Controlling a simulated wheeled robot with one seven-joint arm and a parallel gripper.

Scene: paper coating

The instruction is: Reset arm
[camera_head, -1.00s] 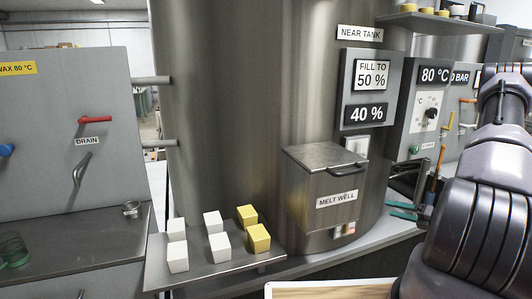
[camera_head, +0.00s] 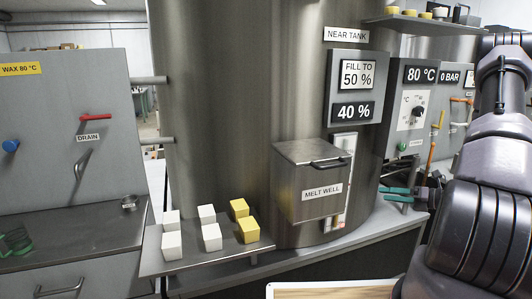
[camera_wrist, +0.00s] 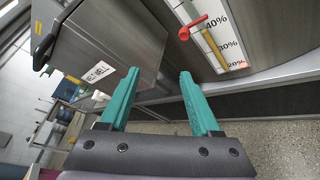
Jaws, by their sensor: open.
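My gripper (camera_wrist: 158,98) has two teal fingers, set apart and empty in the wrist view. In the head view the teal fingers (camera_head: 398,195) show just right of the melt well, near the counter's edge. My dark arm fills the right side of the head view and hides what is behind it. The melt well (camera_head: 312,185) is a grey metal box with a closed lid and a black handle. It also shows at upper left in the wrist view (camera_wrist: 105,45), close beyond the fingers.
White and yellow blocks sit on a metal shelf (camera_head: 190,262) left of the melt well. A level scale (camera_wrist: 222,42) with a red pointer is fixed to the tank (camera_head: 230,100). A dial panel (camera_head: 415,112) stands behind my gripper. Floor (camera_wrist: 285,150) shows at lower right in the wrist view.

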